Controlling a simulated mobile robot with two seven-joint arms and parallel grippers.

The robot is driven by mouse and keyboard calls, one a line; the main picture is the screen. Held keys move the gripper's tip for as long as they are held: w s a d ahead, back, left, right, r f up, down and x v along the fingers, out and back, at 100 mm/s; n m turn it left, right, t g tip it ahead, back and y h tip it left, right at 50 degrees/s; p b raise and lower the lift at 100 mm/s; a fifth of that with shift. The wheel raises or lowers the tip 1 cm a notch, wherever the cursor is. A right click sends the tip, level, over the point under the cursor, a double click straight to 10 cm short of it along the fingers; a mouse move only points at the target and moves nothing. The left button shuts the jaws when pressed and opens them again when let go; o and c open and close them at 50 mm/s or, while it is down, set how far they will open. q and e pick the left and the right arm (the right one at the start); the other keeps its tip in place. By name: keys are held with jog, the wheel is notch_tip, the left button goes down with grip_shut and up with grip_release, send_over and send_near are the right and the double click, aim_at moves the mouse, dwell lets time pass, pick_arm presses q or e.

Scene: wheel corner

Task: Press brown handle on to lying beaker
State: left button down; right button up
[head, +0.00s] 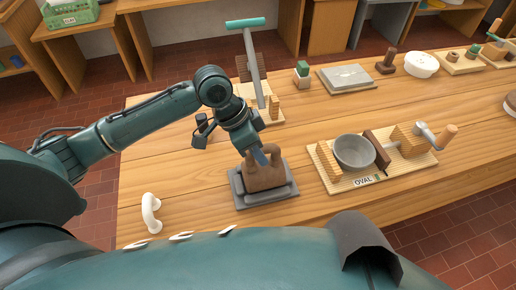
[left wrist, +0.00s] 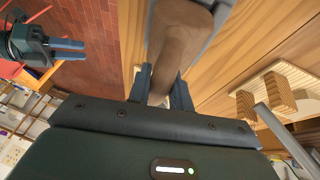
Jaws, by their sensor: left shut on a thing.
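A brown beaker (head: 265,178) lies in a grey cradle (head: 262,196) near the front of the bench. My left gripper (head: 259,157) is over the beaker, shut on a brown handle (head: 274,153) at its upper side. In the left wrist view the fingers (left wrist: 160,92) close on brown clay, with a wider brown body (left wrist: 180,30) beyond. The exact contact between handle and beaker is hidden by the fingers. My right gripper (left wrist: 66,49) shows only in the left wrist view, with its two blue fingers apart and nothing seen between them.
A white handle (head: 151,212) lies at the bench's left front. A board marked OVAL (head: 365,183) with a grey bowl (head: 354,151) stands right of the cradle. A tall lever tool (head: 254,65) stands behind my left wrist. Bare wood lies between.

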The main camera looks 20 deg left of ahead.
pick_arm(q)
jog(key=shift+s+f, duration=0.1)
jog(key=shift+f, duration=0.15)
pick_arm(e)
jog(key=shift+r, duration=0.2)
pick_arm(q)
jog(key=c, duration=1.2)
grip_release()
jog(key=shift+r, duration=0.15)
jog(key=v, duration=1.3)
jog(key=shift+r, duration=0.1)
pick_arm(e)
notch_tip(320, 180, down, 6)
jog(key=s+d+g+h, duration=0.1)
jog(key=d, duration=0.1)
jog(key=shift+d+f+m, duration=0.15)
jog(key=shift+f+m, duration=0.1)
jog(key=shift+m, duration=0.05)
jog(key=shift+s, duration=0.15)
